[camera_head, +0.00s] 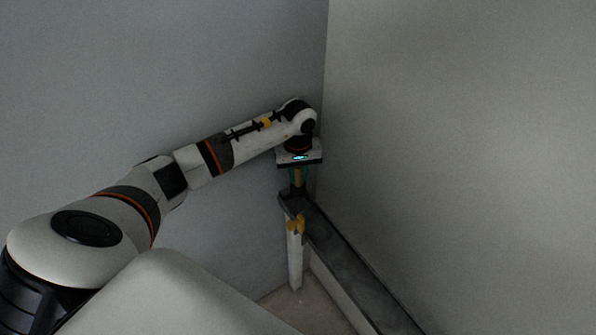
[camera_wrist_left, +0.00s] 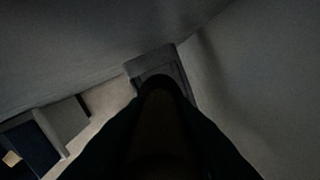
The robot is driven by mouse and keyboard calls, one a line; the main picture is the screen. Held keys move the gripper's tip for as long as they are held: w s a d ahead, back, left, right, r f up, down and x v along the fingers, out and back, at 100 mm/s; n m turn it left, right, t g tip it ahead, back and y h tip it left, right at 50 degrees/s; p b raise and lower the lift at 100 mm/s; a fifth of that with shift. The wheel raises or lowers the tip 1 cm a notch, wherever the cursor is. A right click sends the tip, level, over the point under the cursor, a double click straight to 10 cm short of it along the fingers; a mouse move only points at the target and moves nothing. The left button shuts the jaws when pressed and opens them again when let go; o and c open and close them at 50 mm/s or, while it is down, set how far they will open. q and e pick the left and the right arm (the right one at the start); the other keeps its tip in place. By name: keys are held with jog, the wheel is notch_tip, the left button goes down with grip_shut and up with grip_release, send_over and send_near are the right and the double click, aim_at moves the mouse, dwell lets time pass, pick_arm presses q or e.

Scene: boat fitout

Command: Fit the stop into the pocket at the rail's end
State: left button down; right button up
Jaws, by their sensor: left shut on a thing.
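My left gripper (camera_head: 298,188) points down in the corner, over the far end of the dark-topped rail (camera_head: 345,262). It is shut on a small yellowish-brown piece (camera_head: 298,178), probably the stop, mostly hidden between the fingers. The pocket at the rail's end is hidden by the gripper, and I cannot tell whether the piece is in it or above it. In the left wrist view the dark gripper (camera_wrist_left: 160,110) covers the middle, and the rail's grey end (camera_wrist_left: 152,62) shows just beyond it. My right gripper is not in view.
A white post (camera_head: 295,262) with a yellow part (camera_head: 296,225) near its top stands under the rail's end. Walls close in behind and to the right of the rail. Pale floor (camera_head: 285,305) shows below. A dark blue object (camera_wrist_left: 30,145) shows at lower left in the wrist view.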

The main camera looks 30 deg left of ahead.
aim_at(298, 187)
pick_arm(q)
jog(key=shift+f+b, duration=0.45)
jog(key=shift+f, duration=0.55)
jog(key=shift+f+b, duration=0.25)
jog(key=shift+b, duration=0.05)
jog(key=shift+f+b, duration=0.8)
jog(key=shift+b, duration=0.05)
jog(key=shift+f+b, duration=0.9)
jog(key=c, duration=1.1)
grip_release()
jog(key=shift+c, duration=0.2)
notch_tip(298, 187, up, 8)
jog(key=p, duration=0.4)
jog(key=shift+f, duration=0.15)
